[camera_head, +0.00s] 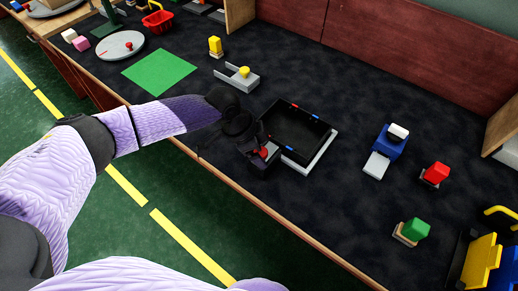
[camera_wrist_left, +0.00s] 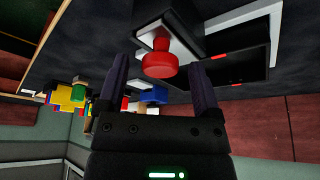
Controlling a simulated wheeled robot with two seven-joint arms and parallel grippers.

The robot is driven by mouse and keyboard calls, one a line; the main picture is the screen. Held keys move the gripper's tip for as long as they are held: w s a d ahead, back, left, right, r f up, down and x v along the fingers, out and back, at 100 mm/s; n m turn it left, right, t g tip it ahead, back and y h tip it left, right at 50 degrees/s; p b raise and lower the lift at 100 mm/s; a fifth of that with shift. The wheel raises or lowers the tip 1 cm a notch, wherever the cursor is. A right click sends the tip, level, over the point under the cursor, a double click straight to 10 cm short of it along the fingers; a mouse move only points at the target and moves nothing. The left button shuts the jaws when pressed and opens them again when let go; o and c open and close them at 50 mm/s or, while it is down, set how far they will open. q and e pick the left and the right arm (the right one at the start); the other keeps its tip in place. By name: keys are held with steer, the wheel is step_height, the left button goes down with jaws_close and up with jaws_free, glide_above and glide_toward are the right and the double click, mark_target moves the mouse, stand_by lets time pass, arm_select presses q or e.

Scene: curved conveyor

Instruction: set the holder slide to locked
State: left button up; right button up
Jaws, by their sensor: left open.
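A black shallow tray (camera_head: 292,128) sits on a pale grey base (camera_head: 321,155), with small red and blue marks on its rim. At its near left corner is a red knob (camera_head: 264,153) on a small block, which I take to be the holder slide. In the left wrist view the red knob (camera_wrist_left: 160,66) stands on a pale plate. My left gripper (camera_head: 258,148) is at the knob, partly covering it. In the left wrist view the gripper (camera_wrist_left: 157,75) is open, with one finger on each side of the knob and gaps visible. The slide's position is unclear. My right gripper is out of view.
A grey bracket with a yellow knob (camera_head: 244,71) and a green mat (camera_head: 160,71) lie left of the tray. The wooden table edge runs close below the gripper.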

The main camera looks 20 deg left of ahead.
mark_target(274, 149)
arm_select(q)
jaws_close()
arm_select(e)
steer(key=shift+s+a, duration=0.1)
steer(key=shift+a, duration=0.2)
arm_select(q)
steer(key=shift+w+d+f+b, duration=0.1)
steer(key=shift+w+b, duration=0.2)
steer(key=shift+w+d+b, duration=0.25)
steer(key=shift+w+b, duration=0.15)
steer(key=shift+w, duration=0.15)
steer(key=shift+w+d+b, duration=0.2)
steer(key=shift+w+b, duration=0.2)
steer(key=shift+w, duration=0.15)
steer(key=shift+w+r, duration=0.15)
steer(key=shift+r, duration=0.05)
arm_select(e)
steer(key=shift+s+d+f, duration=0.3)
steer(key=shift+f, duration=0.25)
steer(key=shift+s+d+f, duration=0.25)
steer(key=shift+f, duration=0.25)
arm_select(q)
jaws_free()
steer(key=shift+w, duration=0.15)
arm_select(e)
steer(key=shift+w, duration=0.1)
